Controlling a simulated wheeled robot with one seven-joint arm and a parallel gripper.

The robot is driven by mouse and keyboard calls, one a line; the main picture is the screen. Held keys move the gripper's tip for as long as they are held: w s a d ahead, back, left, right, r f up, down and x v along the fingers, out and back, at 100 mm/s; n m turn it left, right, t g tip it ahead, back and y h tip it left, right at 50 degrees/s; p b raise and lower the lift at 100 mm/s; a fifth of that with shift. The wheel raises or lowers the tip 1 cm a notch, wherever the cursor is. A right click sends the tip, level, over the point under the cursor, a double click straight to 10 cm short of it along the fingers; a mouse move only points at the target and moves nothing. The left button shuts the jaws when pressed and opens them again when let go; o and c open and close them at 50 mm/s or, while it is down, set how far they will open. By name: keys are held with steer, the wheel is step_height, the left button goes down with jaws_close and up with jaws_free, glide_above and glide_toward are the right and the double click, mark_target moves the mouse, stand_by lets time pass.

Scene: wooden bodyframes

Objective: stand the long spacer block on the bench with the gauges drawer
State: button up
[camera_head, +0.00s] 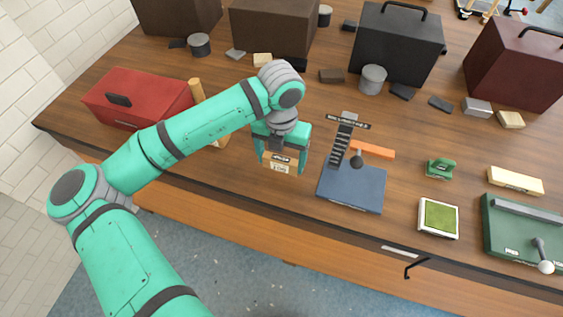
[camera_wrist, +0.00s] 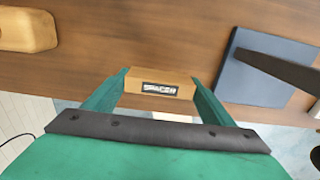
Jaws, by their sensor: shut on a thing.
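A tan spacer block with a dark label (camera_wrist: 161,84) is held between the fingers of my gripper (camera_head: 281,160). In the head view the block (camera_head: 279,167) hangs below the teal jaws, near the front part of the wooden bench (camera_head: 230,182). The wrist view shows the "SPACER" label facing the camera and the fingers (camera_wrist: 160,88) on either side of the block. I cannot tell whether its lower end touches the bench. A drawer front with a dark handle and a pale label (camera_head: 400,251) shows on the bench's front edge; the label is too small to read.
A blue-based height gauge (camera_head: 352,187) stands right of my gripper. A red toolbox (camera_head: 138,98) is at the left, with a wooden piece (camera_head: 196,91) behind my arm. A green-topped pad (camera_head: 438,218) and green tool (camera_head: 520,232) lie at the right. Dark boxes line the back.

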mark_target(281, 158)
steer(key=shift+f, duration=1.2)
steer(key=shift+f, duration=0.1)
steer(key=o, duration=1.1)
step_height(281, 158, up, 12)
steer(key=shift+r, duration=0.15)
